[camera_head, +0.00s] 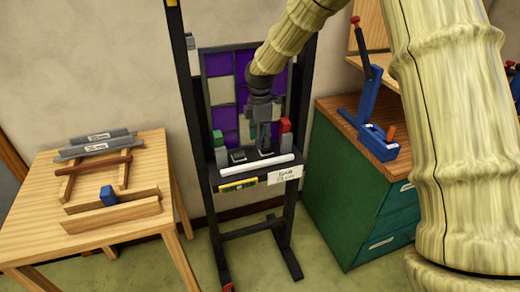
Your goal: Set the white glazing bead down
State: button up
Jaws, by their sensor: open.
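The white glazing bead (257,165) is a long thin white bar. It lies lengthwise along the front of the black easel's ledge (222,179), below the leaded panel (222,92) of purple and cream panes. My gripper (264,148) is open and points down in front of the panel, just above and behind the bead's right half. The bead appears apart from the fingers, though the small scale makes contact hard to judge. My arm hides part of the panel's upper right.
A green block (219,138) and a red block (285,126) flank the panel's foot. A white label (285,174) hangs from the ledge. A wooden table (40,242) with bars stands left; a green cabinet (345,200) bearing a blue tool (376,135) stands right.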

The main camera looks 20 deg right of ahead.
jog(key=shift+r, duration=1)
dwell(0.8)
